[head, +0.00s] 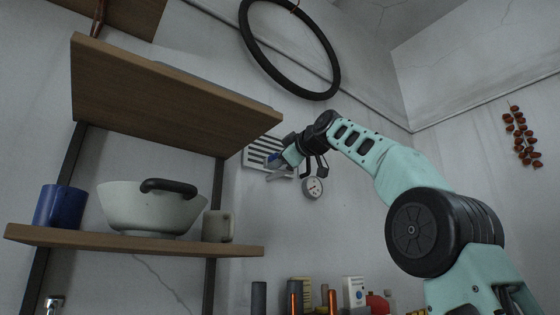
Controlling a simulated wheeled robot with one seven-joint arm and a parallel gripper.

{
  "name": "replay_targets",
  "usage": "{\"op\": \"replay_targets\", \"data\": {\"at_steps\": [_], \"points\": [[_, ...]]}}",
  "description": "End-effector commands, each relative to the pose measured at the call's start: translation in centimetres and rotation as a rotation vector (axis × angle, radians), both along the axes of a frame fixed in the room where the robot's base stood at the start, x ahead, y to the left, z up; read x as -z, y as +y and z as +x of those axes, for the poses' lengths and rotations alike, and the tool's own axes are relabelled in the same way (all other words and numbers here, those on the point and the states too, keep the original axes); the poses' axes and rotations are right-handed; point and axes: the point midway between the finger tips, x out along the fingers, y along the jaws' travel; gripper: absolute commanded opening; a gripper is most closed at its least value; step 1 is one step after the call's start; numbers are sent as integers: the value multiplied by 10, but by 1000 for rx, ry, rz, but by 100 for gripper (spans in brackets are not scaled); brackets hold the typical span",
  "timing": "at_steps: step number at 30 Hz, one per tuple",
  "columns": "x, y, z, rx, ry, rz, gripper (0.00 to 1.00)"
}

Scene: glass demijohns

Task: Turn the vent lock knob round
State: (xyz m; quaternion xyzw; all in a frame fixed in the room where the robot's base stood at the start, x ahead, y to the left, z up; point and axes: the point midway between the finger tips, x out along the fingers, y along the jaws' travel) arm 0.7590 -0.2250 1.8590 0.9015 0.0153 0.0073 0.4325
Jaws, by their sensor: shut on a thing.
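A white slatted vent (256,158) is set in the back wall, just right of the wooden shelves. My gripper (278,165) reaches in from the right and is at the vent's right part. A small blue vent lock knob (273,157) shows at the fingertips, and the gripper is shut on it. The fingers and wrist hide most of the knob and part of the vent, so which way the knob is turned cannot be told.
A round gauge (313,188) hangs just below my wrist. The upper shelf (165,95) juts out left of the vent. The lower shelf (150,243) holds a blue mug (60,206), a bowl (150,210) and a grey mug (218,226). A black hoop (331,60) hangs above.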

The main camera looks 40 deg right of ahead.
Motion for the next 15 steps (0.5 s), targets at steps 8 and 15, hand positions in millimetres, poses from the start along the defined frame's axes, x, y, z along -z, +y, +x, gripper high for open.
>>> {"op": "replay_targets", "data": {"at_steps": [8,15], "points": [[0,0,0,0,-5,-102,19],[0,0,0,0,-6,-129,19]]}}
